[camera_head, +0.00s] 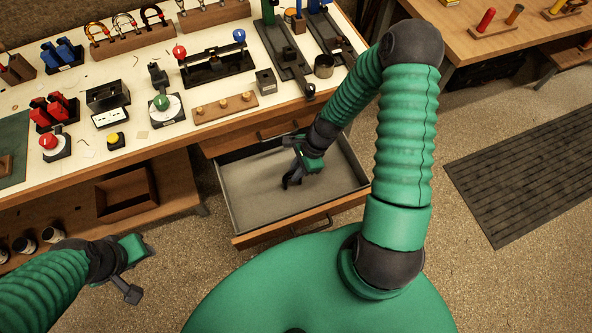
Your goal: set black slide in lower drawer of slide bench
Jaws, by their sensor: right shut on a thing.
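The lower drawer (240,205) of the slide bench is pulled out, with a grey inside floor and a wooden front. My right gripper (291,180) reaches down into this drawer, near its middle. It is shut on a small dark thing, which I take as the black slide; the dark fingers hide most of it. I cannot tell whether it touches the drawer floor. My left gripper (135,275) hangs over the floor at the lower left, away from the bench. Its finger opening does not show clearly.
The upper drawer (285,128) is shut above the open one. The bench top (140,85) holds red, blue and black fixtures. A wooden box (126,193) sits on the shelf below. A dark mat (530,170) lies on the floor at right. The open drawer otherwise looks empty.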

